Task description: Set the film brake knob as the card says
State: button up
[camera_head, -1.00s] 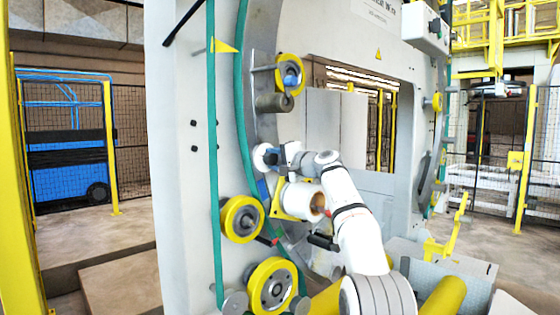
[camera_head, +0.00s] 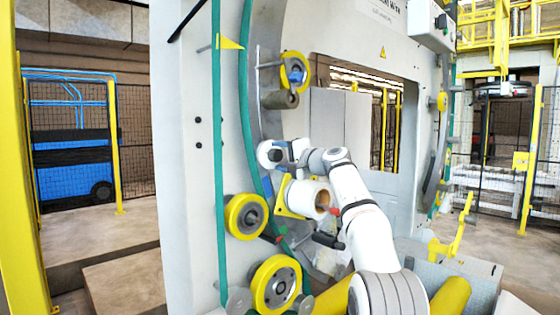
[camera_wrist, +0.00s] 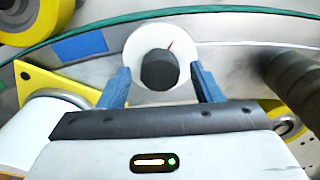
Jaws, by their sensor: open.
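The film brake knob (camera_wrist: 159,70) is a dark round knob in front of a white round dial (camera_wrist: 140,46), in the wrist view. A short red mark (camera_wrist: 170,45) shows on the dial just above the knob, slightly right of straight up. My gripper (camera_wrist: 161,72) is open, with one blue finger on each side of the knob and a visible gap to each. In the head view the white dial (camera_head: 265,154) is on the machine's ring, with my wrist in front of it; the knob is hidden there. I cannot make out a card with a setting.
A white film roll (camera_head: 308,198) on a yellow plate sits just below my wrist. Yellow rollers (camera_head: 246,217) (camera_head: 276,284) stand lower left, and another yellow roller (camera_head: 294,71) with a dark cylinder is above. A green band runs along the ring. Free floor lies left.

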jog(key=b+v, duration=0.3)
jog(key=v, duration=0.3)
jog(key=shift+s+b, duration=0.25)
jog(key=shift+b, duration=0.05)
jog(key=shift+d, duration=0.15)
jog(key=s+d+f+n+g+h, duration=0.2)
jog(key=s+d+f+g+h, duration=0.1)
jog(key=s+f, duration=1)
jog(key=s+d+f+n+g+h, duration=0.2)
jog(key=s+d+f+h, duration=0.3)
jog(key=s+f, duration=0.9)
jog(key=s+d+f+n+g+h, duration=0.2)
jog(key=s+d+f+g+h, duration=0.2)
jog(key=s+f, duration=0.9)
jog(key=s+d+g, duration=0.1)
jog(key=s, duration=0.8)
jog(key=shift+s+d+f+n+h, duration=0.3)
jog(key=shift+s+d+h, duration=0.05)
jog(key=shift+s+h, duration=0.05)
